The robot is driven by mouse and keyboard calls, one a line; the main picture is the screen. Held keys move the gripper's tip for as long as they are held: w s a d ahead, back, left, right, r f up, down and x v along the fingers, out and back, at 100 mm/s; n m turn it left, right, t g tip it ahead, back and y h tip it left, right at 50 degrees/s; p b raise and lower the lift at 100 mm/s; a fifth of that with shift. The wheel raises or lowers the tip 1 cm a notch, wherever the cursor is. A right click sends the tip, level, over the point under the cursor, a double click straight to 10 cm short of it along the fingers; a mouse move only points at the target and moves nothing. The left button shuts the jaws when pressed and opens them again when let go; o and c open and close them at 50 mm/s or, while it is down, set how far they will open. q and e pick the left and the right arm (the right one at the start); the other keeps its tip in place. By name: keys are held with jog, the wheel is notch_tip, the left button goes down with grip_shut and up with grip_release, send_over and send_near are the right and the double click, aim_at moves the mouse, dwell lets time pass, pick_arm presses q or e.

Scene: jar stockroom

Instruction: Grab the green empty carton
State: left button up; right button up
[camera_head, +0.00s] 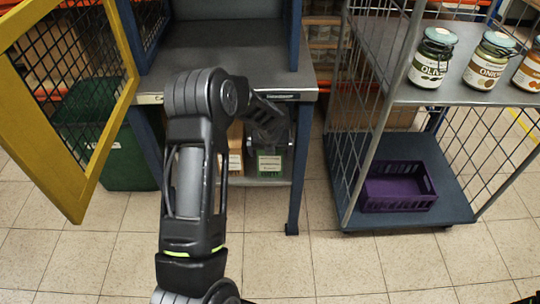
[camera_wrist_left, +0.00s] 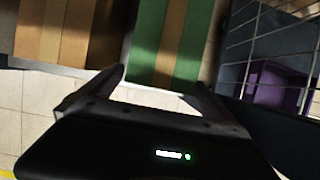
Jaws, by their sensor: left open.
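The green carton (camera_head: 270,163) stands on the low shelf under the grey table, beside a brown carton (camera_head: 235,150). In the left wrist view the green carton (camera_wrist_left: 147,40) shows a brown tape strip down its middle. My left arm reaches under the table edge, and the left gripper (camera_wrist_left: 157,82) is open. Its fingertips sit at the two near corners of the green carton, one on each side; I cannot tell whether they touch it. In the head view the gripper is dark and mostly hidden in shadow. Whether the carton is empty does not show.
The table edge (camera_head: 300,83) overhangs the shelf, with a blue leg (camera_head: 297,175) to the right. A yellow mesh door (camera_head: 50,150) stands open at left, near a dark green bin (camera_head: 125,165). A cage trolley (camera_head: 450,200) at right holds jars and a purple crate (camera_head: 398,190).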

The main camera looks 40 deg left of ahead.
pick_arm(q)
jog(key=shift+w+a, duration=0.15)
jog(key=b+x, duration=0.1)
jog(key=x, duration=0.4)
jog(key=shift+w+a, duration=0.1)
jog(key=shift+w, duration=0.05)
jog(key=shift+c, duration=0.6)
jog(key=c, duration=1.7)
jog(key=shift+r, duration=0.2)
